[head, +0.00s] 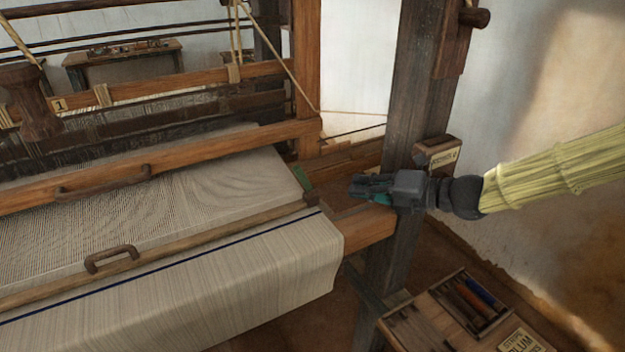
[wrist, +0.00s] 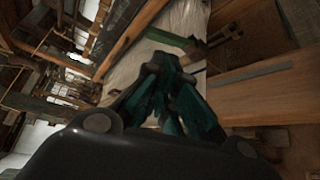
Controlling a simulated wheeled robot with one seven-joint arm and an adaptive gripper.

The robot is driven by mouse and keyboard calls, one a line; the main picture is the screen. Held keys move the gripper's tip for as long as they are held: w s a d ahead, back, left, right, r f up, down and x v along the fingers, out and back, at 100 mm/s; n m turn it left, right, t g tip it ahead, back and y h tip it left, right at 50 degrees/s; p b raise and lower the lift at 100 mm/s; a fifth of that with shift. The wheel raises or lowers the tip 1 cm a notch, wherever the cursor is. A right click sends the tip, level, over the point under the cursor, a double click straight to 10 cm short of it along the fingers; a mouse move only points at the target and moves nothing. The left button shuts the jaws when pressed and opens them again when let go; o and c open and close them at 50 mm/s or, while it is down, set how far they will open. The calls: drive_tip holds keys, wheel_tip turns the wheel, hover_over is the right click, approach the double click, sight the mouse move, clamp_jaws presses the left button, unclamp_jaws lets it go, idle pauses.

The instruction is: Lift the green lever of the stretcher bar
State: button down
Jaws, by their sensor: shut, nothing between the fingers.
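The stretcher bar (head: 215,230) is a wooden bar lying across the pale cloth (head: 240,260) at the front of the loom. Its green lever (head: 303,180) is a short flat piece at the bar's right end, by the cloth's edge. In the wrist view the green lever (wrist: 170,39) shows just beyond my fingertips, at the top middle. My gripper (head: 353,186) is shut and empty, pointing left toward the lever, with a gap between them in the head view. In the wrist view my gripper's teal and dark fingertips (wrist: 168,66) meet over the cloth.
A dark upright post (head: 415,95) stands behind my gripper, with a small labelled box (head: 438,155) on it. A wooden beam (head: 368,228) runs below my gripper. A compartmented tray (head: 425,325) sits lower right. The beater frame (head: 220,145) crosses the cloth behind.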

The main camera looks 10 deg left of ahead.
sight(303, 179)
drive_tip(key=p+x, duration=0.4)
drive_tip(key=x, duration=0.9)
idle(0.4)
drive_tip(key=shift+a+f+b, duration=0.25)
drive_tip(key=shift+b, duration=0.2)
drive_tip(key=shift+a+n+h+b, duration=0.4)
drive_tip(key=shift+n+b, duration=0.1)
drive_tip(key=shift+b, duration=0.15)
drive_tip(key=shift+d+r, duration=0.1)
drive_tip(key=shift+r, duration=0.05)
drive_tip(key=shift+w+d+r+p, duration=0.15)
drive_tip(key=shift+w+d+p, duration=0.3)
drive_tip(key=shift+d, duration=0.05)
drive_tip(key=shift+d, duration=0.1)
